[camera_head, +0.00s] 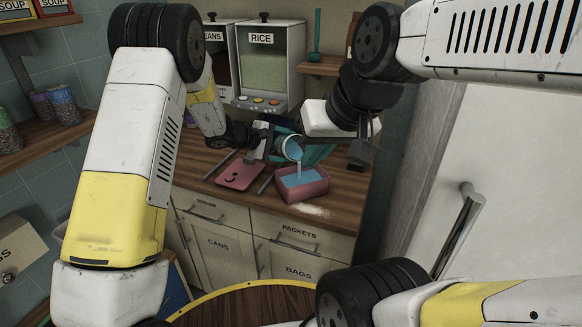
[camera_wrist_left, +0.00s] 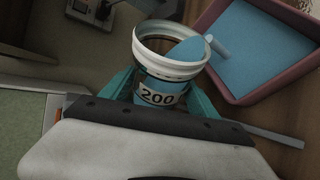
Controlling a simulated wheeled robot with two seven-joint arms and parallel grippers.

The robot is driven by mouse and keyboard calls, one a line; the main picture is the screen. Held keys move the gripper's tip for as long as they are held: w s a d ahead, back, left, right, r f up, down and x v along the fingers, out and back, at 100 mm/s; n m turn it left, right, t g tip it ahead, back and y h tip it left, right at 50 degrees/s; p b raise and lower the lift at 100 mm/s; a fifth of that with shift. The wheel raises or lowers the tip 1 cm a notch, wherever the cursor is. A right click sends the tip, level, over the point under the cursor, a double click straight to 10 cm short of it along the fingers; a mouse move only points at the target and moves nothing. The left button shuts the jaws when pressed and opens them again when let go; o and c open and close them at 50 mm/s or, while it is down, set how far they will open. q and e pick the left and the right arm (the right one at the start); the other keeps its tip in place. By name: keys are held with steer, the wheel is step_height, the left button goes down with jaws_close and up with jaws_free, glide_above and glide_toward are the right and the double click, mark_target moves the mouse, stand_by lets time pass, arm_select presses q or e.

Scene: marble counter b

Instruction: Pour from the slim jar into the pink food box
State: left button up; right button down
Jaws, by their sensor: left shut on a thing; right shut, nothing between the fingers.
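The slim jar (camera_head: 291,147), white-rimmed with a label reading 200 in the left wrist view (camera_wrist_left: 160,94), is tilted above the pink food box (camera_head: 311,191). A blue stream runs from its mouth down into the box. The box sits open on the counter with blue contents across its inside; part of it shows in the left wrist view (camera_wrist_left: 274,98). My left gripper (camera_head: 277,142) is shut around the jar, its teal fingers on either side. My right gripper (camera_head: 362,153) is shut and empty, to the right of the jar and above the counter.
A pink lid (camera_head: 238,175) with a smiling face lies left of the box. A teal object lies behind the box, partly hidden. Bean and rice dispensers (camera_head: 265,75) stand at the back.

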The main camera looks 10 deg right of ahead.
arm_select(q)
steer(key=shift+r+m+t+p, duration=0.4)
steer(key=shift+r, duration=0.05)
stand_by(0.7)
steer(key=shift+s+d+r+m+t+p, duration=0.2)
steer(key=shift+s+r+m+t+p, duration=0.3)
steer(key=shift+s, duration=0.35)
stand_by(1.1)
steer(key=shift+s+f+m+t+p, duration=0.25)
steer(key=shift+s+m+t+p, duration=0.1)
steer(key=shift+m+t, duration=0.15)
stand_by(1.1)
steer(key=shift+w, duration=0.15)
steer(key=shift+w+r+n+g, duration=0.25)
steer(key=shift+r+n+g, duration=0.05)
steer(key=shift+g, duration=0.1)
steer(key=shift+w+a+f+n+g, duration=0.25)
steer(key=shift+w+f+n+g, duration=0.35)
steer(key=shift+w+n, duration=0.15)
steer(key=shift+d, duration=0.1)
